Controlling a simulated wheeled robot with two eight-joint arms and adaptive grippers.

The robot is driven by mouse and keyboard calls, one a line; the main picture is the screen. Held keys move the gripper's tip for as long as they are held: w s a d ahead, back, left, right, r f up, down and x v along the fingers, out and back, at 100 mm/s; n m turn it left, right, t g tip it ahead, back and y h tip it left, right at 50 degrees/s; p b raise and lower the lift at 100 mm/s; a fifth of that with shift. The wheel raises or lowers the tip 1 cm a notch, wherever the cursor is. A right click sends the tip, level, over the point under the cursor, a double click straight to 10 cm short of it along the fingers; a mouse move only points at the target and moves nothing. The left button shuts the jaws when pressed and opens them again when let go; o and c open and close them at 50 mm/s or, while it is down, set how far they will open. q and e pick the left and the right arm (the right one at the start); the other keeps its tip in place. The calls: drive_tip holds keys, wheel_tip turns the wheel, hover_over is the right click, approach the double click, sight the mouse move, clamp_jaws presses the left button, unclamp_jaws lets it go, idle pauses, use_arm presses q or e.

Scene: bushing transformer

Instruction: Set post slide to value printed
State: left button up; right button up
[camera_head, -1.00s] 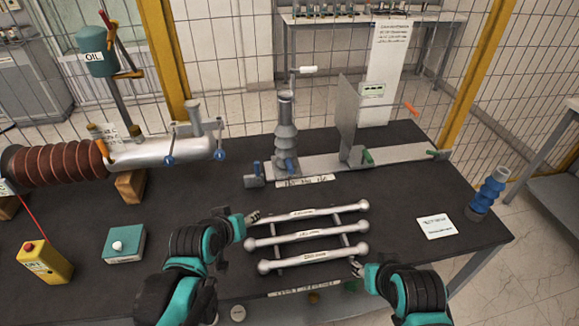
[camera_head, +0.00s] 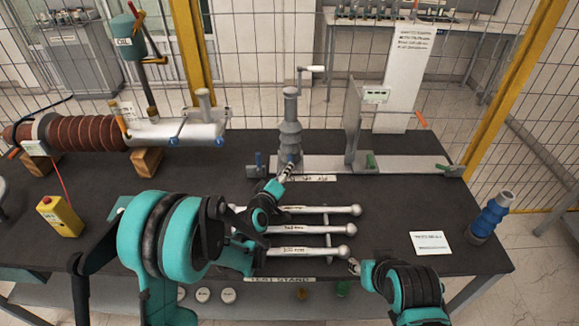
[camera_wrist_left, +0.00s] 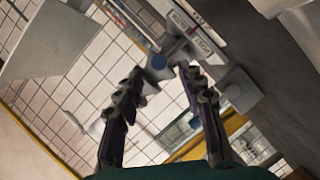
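The grey ribbed post (camera_head: 290,128) stands upright on the light metal rail (camera_head: 410,165), with a crank handle at its top. My left gripper (camera_head: 287,169) is at the foot of the post. A printed card (camera_head: 430,243) lies at right, unreadable.
A flat upright plate (camera_head: 352,118) with a small display (camera_head: 376,95) stands right of the post, with a green knob (camera_head: 371,160). Silver rods (camera_head: 325,229) lie in front. Bare dark tabletop lies between rail and card.

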use_arm(q)
drive_tip(key=b+x, duration=0.1)
drive_tip(key=x, duration=0.5)
clamp_jaws()
